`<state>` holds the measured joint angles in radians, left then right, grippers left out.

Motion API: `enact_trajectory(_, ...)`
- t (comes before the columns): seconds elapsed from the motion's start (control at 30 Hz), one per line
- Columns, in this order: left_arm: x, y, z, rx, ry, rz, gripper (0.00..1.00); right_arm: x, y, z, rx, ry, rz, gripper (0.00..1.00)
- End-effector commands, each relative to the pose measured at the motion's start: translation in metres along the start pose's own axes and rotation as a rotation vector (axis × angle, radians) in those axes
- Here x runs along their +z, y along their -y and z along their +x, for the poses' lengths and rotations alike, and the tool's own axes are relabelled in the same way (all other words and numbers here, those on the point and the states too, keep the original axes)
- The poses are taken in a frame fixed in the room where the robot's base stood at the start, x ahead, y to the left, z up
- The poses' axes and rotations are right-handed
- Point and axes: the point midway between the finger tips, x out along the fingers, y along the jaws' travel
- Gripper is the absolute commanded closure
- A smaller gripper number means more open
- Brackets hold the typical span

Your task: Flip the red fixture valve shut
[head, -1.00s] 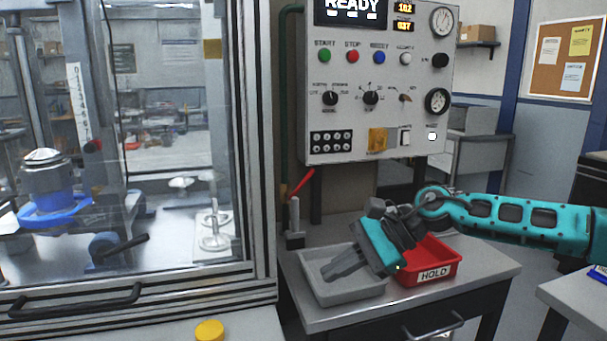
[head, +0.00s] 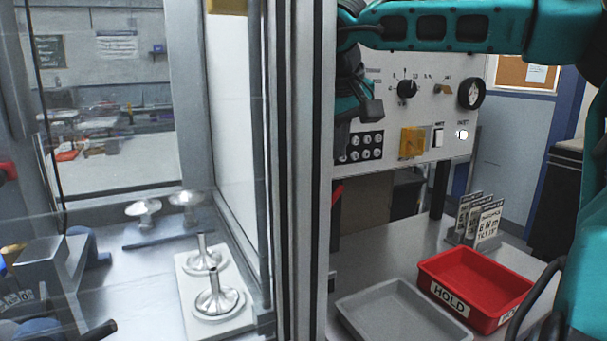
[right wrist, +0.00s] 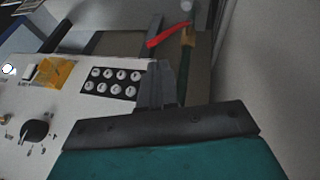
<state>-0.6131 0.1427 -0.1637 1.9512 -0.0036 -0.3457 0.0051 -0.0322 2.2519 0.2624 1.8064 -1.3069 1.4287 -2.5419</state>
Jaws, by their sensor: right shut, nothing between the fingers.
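The red valve lever (right wrist: 168,36) shows in the right wrist view, slanting from its brass-coloured body (right wrist: 188,37) toward the lower left. In the head view only a small red piece of the lever (head: 337,190) shows beside the enclosure's frame, below the control panel; the rest is hidden. My right gripper (head: 341,140) is in front of the panel's left part, above the lever, partly behind the frame. My left gripper is not in view.
The enclosure's frame post (head: 302,170) stands close left of my right gripper. The control panel (head: 388,150) is right behind it. A grey tray (head: 405,312), a red HOLD bin (head: 475,285) and a card rack (head: 478,222) stand on the bench.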

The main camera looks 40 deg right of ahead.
Motion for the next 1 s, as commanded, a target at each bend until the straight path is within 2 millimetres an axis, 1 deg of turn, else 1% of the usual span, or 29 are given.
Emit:
enact_trajectory(0.13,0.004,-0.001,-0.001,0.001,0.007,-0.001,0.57,-0.001,-0.001,0.0,0.009,-0.003,-0.008,1.0)
enact_trajectory(0.27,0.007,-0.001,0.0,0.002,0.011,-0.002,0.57,0.0,-0.001,0.012,0.009,0.0,-0.008,1.0)
enact_trajectory(0.47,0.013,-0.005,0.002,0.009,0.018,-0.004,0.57,0.001,-0.001,0.049,0.008,0.002,-0.007,1.0)
enact_trajectory(0.6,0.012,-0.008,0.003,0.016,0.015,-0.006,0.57,0.0,-0.001,0.073,0.008,0.0,-0.007,1.0)
enact_trajectory(0.7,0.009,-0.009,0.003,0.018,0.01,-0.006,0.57,0.0,-0.001,0.086,0.007,0.0,-0.006,1.0)
enact_trajectory(0.83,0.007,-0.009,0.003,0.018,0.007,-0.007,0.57,0.0,-0.002,0.096,0.008,-0.001,-0.007,1.0)
enact_trajectory(1.0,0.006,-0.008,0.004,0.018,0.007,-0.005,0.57,-0.001,-0.002,0.099,0.008,-0.002,-0.007,1.0)
